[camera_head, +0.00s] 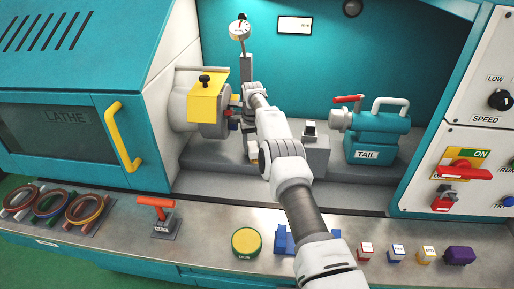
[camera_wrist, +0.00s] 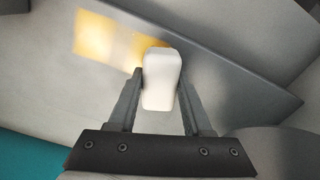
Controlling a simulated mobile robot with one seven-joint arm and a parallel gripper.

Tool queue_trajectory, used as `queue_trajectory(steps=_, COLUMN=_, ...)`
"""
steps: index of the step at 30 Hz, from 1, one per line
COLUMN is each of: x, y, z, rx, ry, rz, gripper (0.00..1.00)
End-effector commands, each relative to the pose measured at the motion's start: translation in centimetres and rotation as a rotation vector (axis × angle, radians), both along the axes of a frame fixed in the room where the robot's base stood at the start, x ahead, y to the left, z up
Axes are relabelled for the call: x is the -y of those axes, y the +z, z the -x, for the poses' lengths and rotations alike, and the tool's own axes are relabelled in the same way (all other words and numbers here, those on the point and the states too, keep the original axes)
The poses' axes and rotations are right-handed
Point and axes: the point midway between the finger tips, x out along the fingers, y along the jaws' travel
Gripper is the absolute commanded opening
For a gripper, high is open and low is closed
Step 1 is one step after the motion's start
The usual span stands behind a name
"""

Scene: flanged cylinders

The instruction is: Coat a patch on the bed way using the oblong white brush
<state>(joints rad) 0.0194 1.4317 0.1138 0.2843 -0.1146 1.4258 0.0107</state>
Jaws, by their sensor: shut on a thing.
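My gripper (camera_wrist: 160,85) is shut on the oblong white brush (camera_wrist: 161,80), which stands out between the two fingers in the wrist view. The grey bed way (camera_wrist: 225,65) lies under and beyond the brush. A yellow patch (camera_wrist: 105,38) shows on it, bright at the left and blurred toward the brush. The brush tip overlaps the patch's right end; I cannot tell whether it touches the surface. The bed way (camera_head: 215,150) also shows there.
The chuck with its yellow guard (camera_head: 208,98) stands just left of my gripper. The tailstock (camera_head: 376,135) is to the right, and a dial gauge (camera_head: 239,30) stands behind.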

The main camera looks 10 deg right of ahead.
Motion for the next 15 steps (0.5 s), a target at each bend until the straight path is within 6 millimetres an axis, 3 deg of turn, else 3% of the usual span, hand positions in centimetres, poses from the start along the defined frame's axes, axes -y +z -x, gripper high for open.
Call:
queue_trajectory(steps=8, x=0.0, y=0.0, z=0.1, rx=-0.002, ry=0.0, rz=-0.001, gripper=0.05)
queue_trajectory(steps=15, x=0.0, y=2.0, z=0.0, rx=0.0, ry=0.0, rz=0.0, gripper=0.05)
